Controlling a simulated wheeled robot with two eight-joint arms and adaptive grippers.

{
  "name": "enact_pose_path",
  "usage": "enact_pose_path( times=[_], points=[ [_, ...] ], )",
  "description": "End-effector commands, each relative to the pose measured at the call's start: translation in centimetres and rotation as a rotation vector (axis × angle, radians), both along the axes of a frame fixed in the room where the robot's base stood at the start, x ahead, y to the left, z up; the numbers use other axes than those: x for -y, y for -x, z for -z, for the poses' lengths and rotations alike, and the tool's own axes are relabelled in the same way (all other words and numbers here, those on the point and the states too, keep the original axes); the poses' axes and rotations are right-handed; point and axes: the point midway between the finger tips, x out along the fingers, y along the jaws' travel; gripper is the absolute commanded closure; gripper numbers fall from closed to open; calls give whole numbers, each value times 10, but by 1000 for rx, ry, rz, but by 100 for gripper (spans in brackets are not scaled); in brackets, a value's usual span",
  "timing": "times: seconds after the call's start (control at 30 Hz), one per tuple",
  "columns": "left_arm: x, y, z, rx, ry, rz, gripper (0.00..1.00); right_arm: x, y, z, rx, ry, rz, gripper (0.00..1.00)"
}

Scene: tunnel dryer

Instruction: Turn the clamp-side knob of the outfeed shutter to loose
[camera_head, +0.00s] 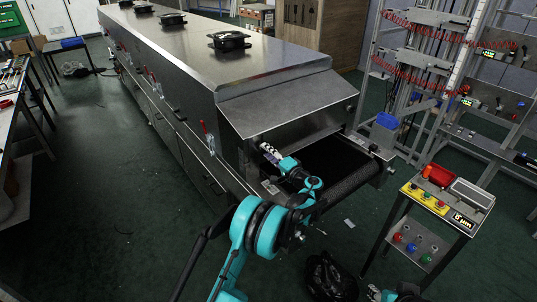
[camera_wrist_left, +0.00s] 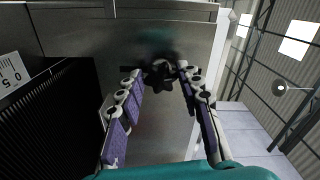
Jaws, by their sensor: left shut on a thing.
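My left gripper (camera_head: 268,152) reaches into the outfeed end of the tunnel dryer (camera_head: 225,110), beside the opening under the sloped hood (camera_head: 290,102). In the left wrist view its two purple-padded fingers (camera_wrist_left: 160,76) point at a dark lobed knob (camera_wrist_left: 160,73) on a grey metal plate (camera_wrist_left: 185,40). The fingertips are at either side of the knob, shut on it. The knob is hidden in the head view. I cannot read its turn angle. Part of my right arm (camera_head: 405,293) shows at the bottom edge; its fingers are not clear.
A black conveyor belt (camera_head: 345,185) runs out below the hood. A white scale label (camera_wrist_left: 12,75) is at the left in the wrist view. A control stand (camera_head: 440,200) with coloured buttons stands to the right. A black bag (camera_head: 330,278) lies on the floor in front.

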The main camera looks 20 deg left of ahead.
Motion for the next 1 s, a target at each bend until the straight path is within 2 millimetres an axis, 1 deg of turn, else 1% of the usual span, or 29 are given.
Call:
enact_pose_path(
  times=[0.33,0.77,0.8,0.87,0.9,1.0],
  points=[
    [0,0,1,82,66,-1,93,0,0,2,0,0,0,60],
    [0,0,1,89,71,-1,93,0,0,2,0,0,0,60],
    [0,0,1,89,71,-1,62,0,0,2,0,0,0,60],
    [0,0,1,89,71,-1,46,0,0,2,0,0,0,60],
    [0,0,1,89,71,-1,45,0,0,2,0,0,0,60],
    [0,0,1,88,70,-1,45,0,0,2,0,0,0,60]
  ],
)
